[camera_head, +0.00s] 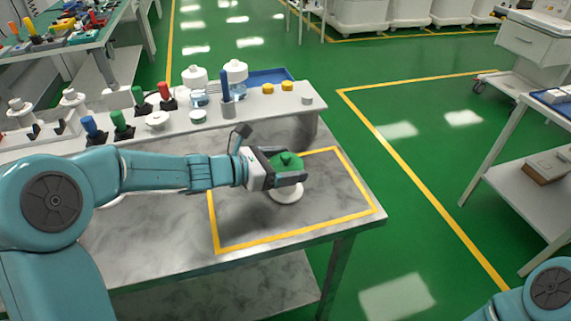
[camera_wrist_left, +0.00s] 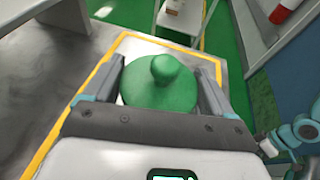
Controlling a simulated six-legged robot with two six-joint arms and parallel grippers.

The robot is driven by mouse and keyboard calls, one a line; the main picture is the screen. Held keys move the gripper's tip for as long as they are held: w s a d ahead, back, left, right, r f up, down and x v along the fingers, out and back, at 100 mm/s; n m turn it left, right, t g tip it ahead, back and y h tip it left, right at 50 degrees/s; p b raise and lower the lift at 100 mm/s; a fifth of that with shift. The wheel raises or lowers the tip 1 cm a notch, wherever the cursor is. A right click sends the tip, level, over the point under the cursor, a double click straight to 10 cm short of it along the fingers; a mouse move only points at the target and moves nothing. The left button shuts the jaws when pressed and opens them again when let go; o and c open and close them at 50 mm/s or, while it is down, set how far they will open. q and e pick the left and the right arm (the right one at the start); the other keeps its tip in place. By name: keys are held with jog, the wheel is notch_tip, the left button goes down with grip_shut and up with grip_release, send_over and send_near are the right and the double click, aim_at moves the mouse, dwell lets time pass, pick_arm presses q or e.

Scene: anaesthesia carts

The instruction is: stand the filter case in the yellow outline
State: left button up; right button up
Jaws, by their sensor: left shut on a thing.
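The filter case (camera_head: 287,160) has a round green body with a small knob on top. My left gripper (camera_head: 289,176) is shut on it from the left, one finger on each side. A white round part (camera_head: 287,193) shows just below the gripper; whether it joins the green body is hidden. The case is upright inside the yellow outline (camera_head: 240,243) on the grey marbled table, towards its back half. The left wrist view shows the green case (camera_wrist_left: 162,82) between the two fingers. Whether its base touches the table is unclear.
A raised white shelf (camera_head: 265,104) at the back of the table holds white jars (camera_head: 236,72), coloured-handled items, yellow caps (camera_head: 287,86) and a blue tray (camera_head: 270,76). The table's right edge (camera_head: 362,180) is near the outline. The front of the outline is clear.

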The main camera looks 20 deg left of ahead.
pick_arm(q)
jog(key=shift+f, duration=0.25)
jog(key=o, duration=1.3)
jog(key=shift+c, duration=0.2)
jog(key=shift+r, duration=0.1)
jog(key=shift+r, duration=0.1)
jog(key=shift+a+r, duration=0.15)
jog(key=shift+a, duration=0.05)
jog(key=v, duration=1.1)
jog(key=shift+s+p, duration=0.3)
jog(key=shift+a+r, duration=0.1)
jog(key=shift+r, duration=0.05)
